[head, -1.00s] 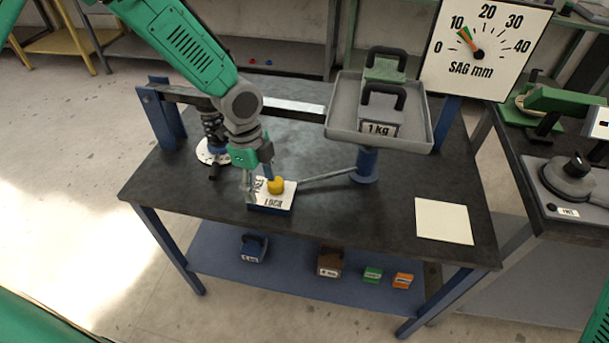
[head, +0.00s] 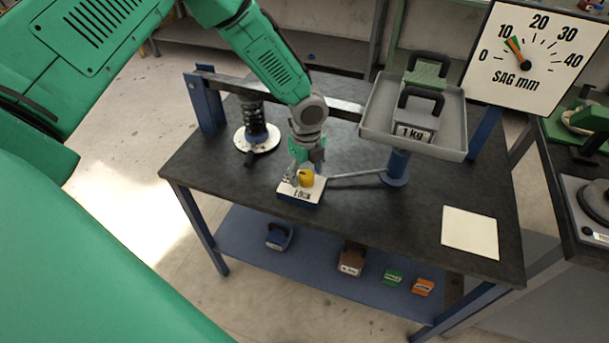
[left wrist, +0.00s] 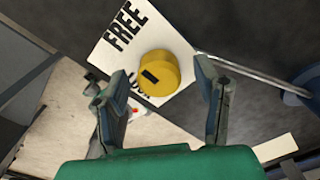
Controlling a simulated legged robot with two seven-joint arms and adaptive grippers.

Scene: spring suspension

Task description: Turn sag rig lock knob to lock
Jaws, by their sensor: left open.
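The yellow lock knob (head: 306,178) stands on a white plate (head: 287,190) on top of a small block on the bench. In the left wrist view the knob (left wrist: 158,74) is round with a dark mark on its face, and the plate (left wrist: 112,48) reads FREE at one end. The other word is partly hidden behind the knob. My left gripper (head: 307,172) is at the knob from above. In the left wrist view its two fingers (left wrist: 163,98) are apart, one on each side of the knob's near edge, with gaps between. My right gripper is not in view.
A grey tray (head: 372,132) with 1 kg weights (head: 414,122) stands right of the knob, with a thin rod (head: 352,175) between. A spring (head: 254,118) stands at left. The sag dial (head: 500,75) is behind. A blank sheet (head: 470,232) lies at right.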

